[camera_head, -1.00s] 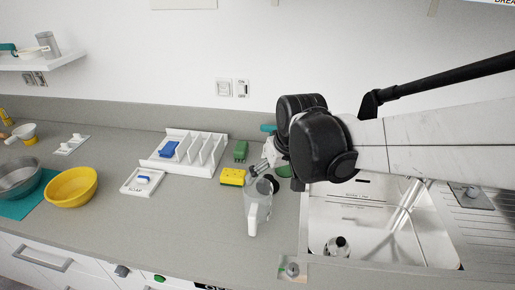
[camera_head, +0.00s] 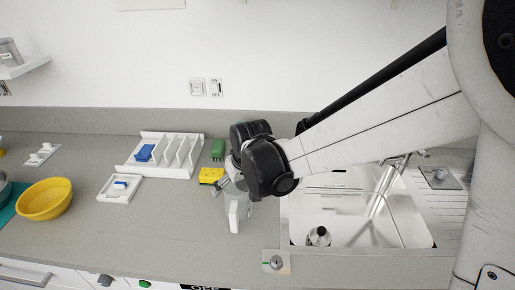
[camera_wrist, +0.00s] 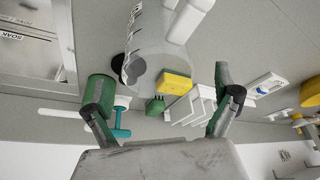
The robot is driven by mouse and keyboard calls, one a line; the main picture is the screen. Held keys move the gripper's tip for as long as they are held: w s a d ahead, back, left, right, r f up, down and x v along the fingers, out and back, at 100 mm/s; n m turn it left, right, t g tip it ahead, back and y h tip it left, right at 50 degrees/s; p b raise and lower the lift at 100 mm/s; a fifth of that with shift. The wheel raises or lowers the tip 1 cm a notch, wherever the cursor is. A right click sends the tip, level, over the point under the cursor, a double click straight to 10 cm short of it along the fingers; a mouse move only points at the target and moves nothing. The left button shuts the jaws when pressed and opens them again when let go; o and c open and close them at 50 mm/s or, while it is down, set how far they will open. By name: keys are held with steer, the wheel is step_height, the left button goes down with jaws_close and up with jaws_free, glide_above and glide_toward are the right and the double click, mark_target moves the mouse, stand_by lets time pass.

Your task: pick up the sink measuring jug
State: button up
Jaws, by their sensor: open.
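The measuring jug (camera_head: 238,212) is clear with a white handle. It stands on the grey counter just left of the sink, and its upper part is hidden behind my wrist in the head view. In the wrist view the jug (camera_wrist: 152,42) fills the top middle, with dark markings on its side and the handle to the right. My gripper (camera_wrist: 160,88) is open, its fingers spread wide with nothing held between them. The jug lies ahead of the fingers. In the head view my gripper (camera_head: 226,184) is mostly covered by my wrist, close to the jug's top.
A white divided rack (camera_head: 160,155) and a soap tray (camera_head: 120,188) are left. The steel sink (camera_head: 345,246) holds a dark-topped item (camera_head: 319,236). The front counter left of the jug is clear.

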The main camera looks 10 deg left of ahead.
mark_target(236, 189)
steer(key=shift+p+x, duration=0.4)
steer(key=shift+x, duration=2.2)
steer(key=c, duration=1.7)
steer(key=shift+o, duration=0.2)
steer(key=shift+d+r, duration=0.1)
